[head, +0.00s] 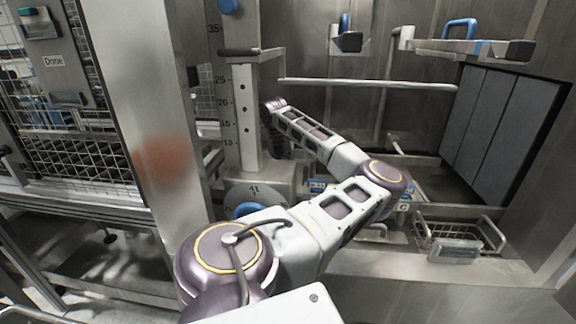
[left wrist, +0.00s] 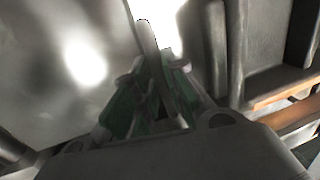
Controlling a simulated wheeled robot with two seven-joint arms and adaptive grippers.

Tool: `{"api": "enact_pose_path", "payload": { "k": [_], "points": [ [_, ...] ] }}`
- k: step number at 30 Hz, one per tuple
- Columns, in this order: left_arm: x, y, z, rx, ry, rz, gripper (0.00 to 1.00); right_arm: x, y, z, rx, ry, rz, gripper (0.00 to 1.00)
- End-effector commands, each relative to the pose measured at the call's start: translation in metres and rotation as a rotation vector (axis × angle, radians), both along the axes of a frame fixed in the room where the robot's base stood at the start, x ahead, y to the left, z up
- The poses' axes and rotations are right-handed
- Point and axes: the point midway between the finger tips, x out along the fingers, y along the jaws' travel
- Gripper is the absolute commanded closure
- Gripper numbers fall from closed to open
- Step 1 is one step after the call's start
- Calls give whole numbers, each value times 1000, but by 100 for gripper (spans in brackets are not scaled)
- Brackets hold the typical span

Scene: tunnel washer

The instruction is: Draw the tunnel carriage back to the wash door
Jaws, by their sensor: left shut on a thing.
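My left arm reaches forward in the head view, bends at the elbow and ends beside a post with a number scale (head: 239,115). My left gripper (head: 276,145) is small and dark there, and its fingertips cannot be made out. In the left wrist view its green-padded fingers (left wrist: 155,95) are shut on a slim grey bar-like handle (left wrist: 147,40). A pale, shiny metal surface (left wrist: 60,60) lies beside the bar. I cannot tell for certain which part is the tunnel carriage or the wash door. My right gripper is not in view.
A metal pillar (head: 155,130) and a wire-mesh panel (head: 60,140) stand at the left. A horizontal rail (head: 365,84) crosses the steel bay. Grey panels (head: 500,130) stand at the right. A wire basket (head: 430,226) sits low right. A blue-handled fitting (head: 460,47) is above.

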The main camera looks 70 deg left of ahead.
Motion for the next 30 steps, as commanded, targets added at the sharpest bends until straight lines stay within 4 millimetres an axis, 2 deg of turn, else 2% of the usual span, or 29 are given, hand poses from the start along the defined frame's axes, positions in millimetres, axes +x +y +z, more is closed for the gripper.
{"api": "enact_pose_path", "payload": {
  "k": [1,2,6,20,26,30],
  "points": [
    [-4,2,1,6,6,5,100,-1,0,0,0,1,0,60],
    [-4,2,1,7,7,5,83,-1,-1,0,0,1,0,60],
    [-3,2,1,5,5,5,65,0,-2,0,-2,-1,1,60],
    [-2,1,3,3,3,2,65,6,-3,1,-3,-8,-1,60],
    [-4,3,17,5,1,2,65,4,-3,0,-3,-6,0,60],
    [-7,4,32,4,1,3,65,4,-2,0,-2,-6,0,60]
  ]
}}
